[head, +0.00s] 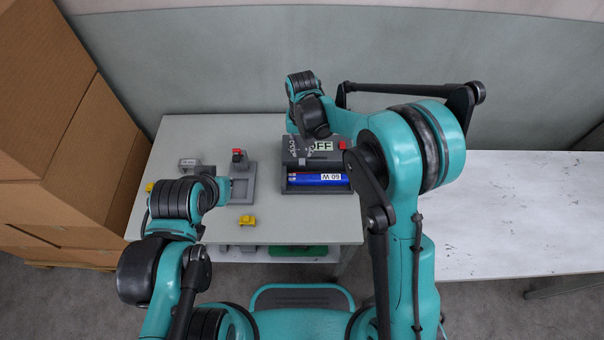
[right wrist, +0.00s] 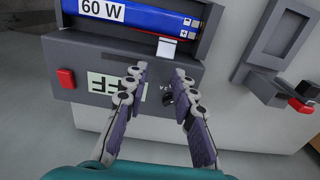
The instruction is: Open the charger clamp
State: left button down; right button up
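The charger (head: 285,190) is a dark grey box on the light table, with a blue battery (head: 308,180) marked 60 W in its bay. In the right wrist view, the charger (right wrist: 205,75) has a display reading OFF, a red button (right wrist: 66,78) and a dark knob (right wrist: 168,98). A small pale tab (right wrist: 167,48), perhaps the clamp, sits at the battery's edge. My right gripper (right wrist: 158,76) is open and empty over the charger front, just short of the tab; in the head view it (head: 302,150) partly covers the charger.
A grey fixture (head: 243,193) with a red-tipped part (head: 238,155) stands left of the charger. A yellow piece (head: 247,221) lies near the table's front edge. Cardboard boxes (head: 45,90) stand at left; a second, bare table (head: 520,210) is at right.

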jog(key=shift+r+p, duration=1.35)
jog(key=shift+r, duration=0.7)
grip_shut()
